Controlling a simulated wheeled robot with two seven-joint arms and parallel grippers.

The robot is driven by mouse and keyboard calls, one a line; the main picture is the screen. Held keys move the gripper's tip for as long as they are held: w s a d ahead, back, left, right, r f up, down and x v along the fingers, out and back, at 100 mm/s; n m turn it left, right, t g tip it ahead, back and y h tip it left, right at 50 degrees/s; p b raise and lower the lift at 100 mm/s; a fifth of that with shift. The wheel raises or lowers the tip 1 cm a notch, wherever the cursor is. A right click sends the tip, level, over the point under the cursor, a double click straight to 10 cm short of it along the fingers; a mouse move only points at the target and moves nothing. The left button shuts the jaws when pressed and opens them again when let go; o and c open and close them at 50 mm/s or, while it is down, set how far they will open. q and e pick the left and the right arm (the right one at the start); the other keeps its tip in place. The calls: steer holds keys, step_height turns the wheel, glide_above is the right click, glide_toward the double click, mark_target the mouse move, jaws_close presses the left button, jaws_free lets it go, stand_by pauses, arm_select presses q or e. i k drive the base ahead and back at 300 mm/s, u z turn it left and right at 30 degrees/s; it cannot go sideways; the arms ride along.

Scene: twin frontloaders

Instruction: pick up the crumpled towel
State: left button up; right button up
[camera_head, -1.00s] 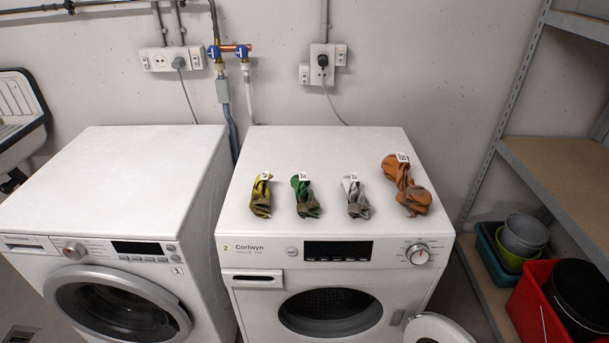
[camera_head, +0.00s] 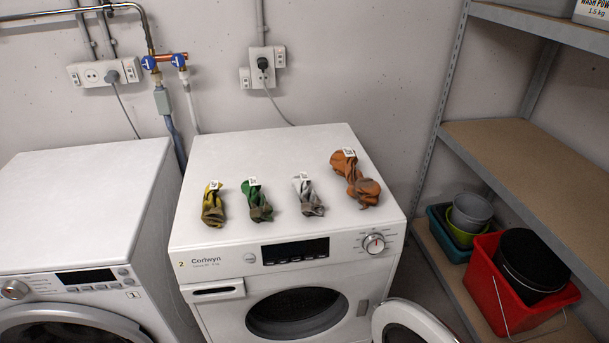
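Several crumpled cloths lie in a row on top of the right washing machine (camera_head: 270,152). From left to right they are a yellow cloth (camera_head: 212,205), a green cloth (camera_head: 257,202), a grey-white cloth (camera_head: 308,196) and a larger orange-brown cloth (camera_head: 357,182). Each has a small white tag. The orange-brown one is the biggest and lies nearest the machine's right edge; I cannot tell for certain which one is the towel. Neither of my grippers is in view.
The left washing machine (camera_head: 75,200) has a bare top. The right machine's round door (camera_head: 415,322) stands open at its lower right. A shelf rack (camera_head: 530,165) at the right holds a red bucket (camera_head: 495,300), a black bucket and small tubs (camera_head: 470,212). Pipes and sockets are on the wall.

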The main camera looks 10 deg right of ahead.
mark_target(367, 190)
steer(key=k, duration=1.15)
steer(key=u, duration=0.65)
steer(key=i, duration=1.55)
steer(key=z, duration=0.8)
